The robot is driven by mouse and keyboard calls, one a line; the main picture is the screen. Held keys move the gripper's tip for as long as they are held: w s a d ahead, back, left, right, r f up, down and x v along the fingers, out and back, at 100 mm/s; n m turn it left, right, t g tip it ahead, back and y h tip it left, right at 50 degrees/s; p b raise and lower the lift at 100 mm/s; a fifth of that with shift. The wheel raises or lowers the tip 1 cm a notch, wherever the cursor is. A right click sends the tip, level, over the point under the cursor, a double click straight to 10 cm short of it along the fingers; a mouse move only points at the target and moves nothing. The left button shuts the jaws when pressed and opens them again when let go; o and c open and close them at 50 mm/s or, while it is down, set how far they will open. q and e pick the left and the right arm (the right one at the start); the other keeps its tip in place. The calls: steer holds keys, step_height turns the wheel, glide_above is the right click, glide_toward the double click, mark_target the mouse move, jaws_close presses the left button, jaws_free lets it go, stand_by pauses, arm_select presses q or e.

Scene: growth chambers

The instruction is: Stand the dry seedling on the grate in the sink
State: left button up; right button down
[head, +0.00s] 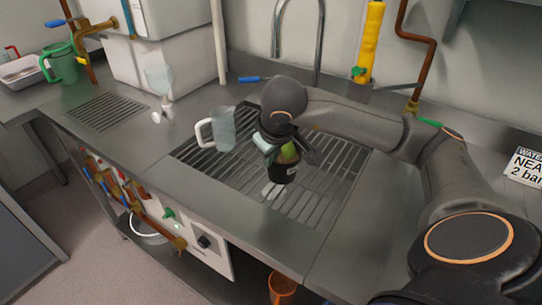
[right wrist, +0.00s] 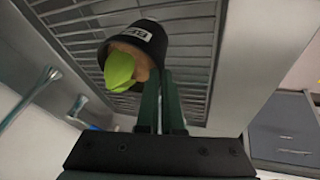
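The seedling is a black pot (head: 281,172) with brown soil and a green leaf (head: 288,152). It is over the grate (head: 325,185) of the sink and looks about upright; whether its base touches the bars I cannot tell. My right gripper (head: 285,142) is at the pot's top. In the right wrist view the two green fingers (right wrist: 160,105) are close together at the rim of the pot (right wrist: 150,38), seemingly pinching its wall. The grate (right wrist: 80,32) lies behind the pot there. My left gripper is not in view.
A clear jug (head: 222,130) with a white handle stands left of the pot by the grate. A tall faucet (head: 300,35) rises behind. The grate's right and front parts are free.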

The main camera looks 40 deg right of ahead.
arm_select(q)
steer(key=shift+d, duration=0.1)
arm_select(e)
steer(key=c, duration=1.1)
jaws_free()
steer(key=shift+r, duration=0.15)
arm_select(q)
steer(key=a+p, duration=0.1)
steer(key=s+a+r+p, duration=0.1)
steer(key=p, duration=0.1)
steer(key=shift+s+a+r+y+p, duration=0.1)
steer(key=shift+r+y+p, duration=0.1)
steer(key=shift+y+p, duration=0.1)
arm_select(e)
steer(key=v, duration=1.2)
